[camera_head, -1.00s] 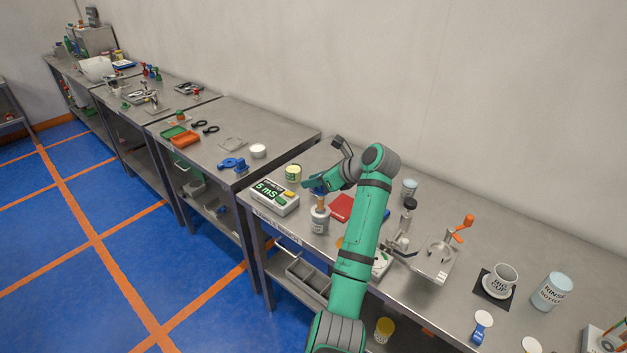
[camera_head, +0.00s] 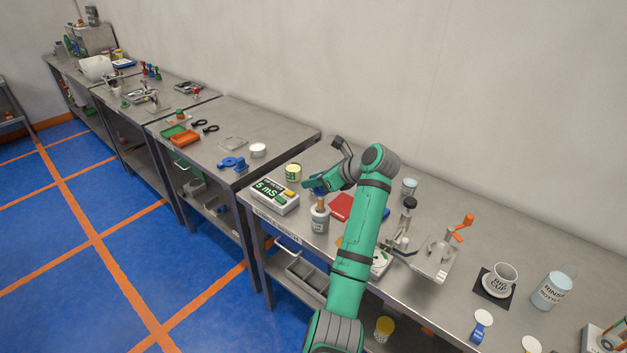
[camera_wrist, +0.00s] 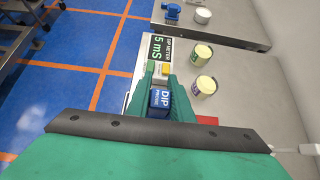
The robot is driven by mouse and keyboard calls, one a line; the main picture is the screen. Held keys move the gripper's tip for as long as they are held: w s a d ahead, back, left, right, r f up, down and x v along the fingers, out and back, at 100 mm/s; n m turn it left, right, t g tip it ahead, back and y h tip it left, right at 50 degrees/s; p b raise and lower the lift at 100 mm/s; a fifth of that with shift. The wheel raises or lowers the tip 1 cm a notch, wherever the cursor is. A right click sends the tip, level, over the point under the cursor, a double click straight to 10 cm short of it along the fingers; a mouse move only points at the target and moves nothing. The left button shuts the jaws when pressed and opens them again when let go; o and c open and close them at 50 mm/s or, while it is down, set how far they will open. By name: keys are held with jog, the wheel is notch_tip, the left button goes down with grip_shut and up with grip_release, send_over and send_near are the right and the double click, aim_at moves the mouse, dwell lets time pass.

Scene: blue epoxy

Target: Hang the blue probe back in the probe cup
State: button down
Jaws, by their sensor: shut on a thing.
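My gripper (camera_head: 314,187) is over the near bench, in front of the wall. In the wrist view its green fingers (camera_wrist: 160,94) are shut on the blue probe (camera_wrist: 159,101), a block lettered DIP. In the head view the probe is mostly hidden by the gripper. A grey labelled cup (camera_head: 320,221) stands directly below the gripper, with a tan shaft showing at its mouth. The cup's lettering is too small to read. I cannot tell how deep the shaft sits in it. The cup is hidden in the wrist view.
The dip meter (camera_head: 274,197), showing 5 mS, stands left of the cup. A yellow can (camera_head: 293,172) is behind it; the wrist view shows two cans. A red pad (camera_head: 341,207) lies to the right. A clamp stand (camera_head: 404,224) and an orange-handled device (camera_head: 438,256) stand further right.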

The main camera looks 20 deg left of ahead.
aim_at(323, 197)
notch_tip(323, 197, down, 7)
jog(key=shift+f, duration=0.2)
dwell(3.4)
jog(key=c, duration=1.5)
grip_release()
jog(key=shift+v, duration=2.4)
jog(key=shift+d, duration=0.1)
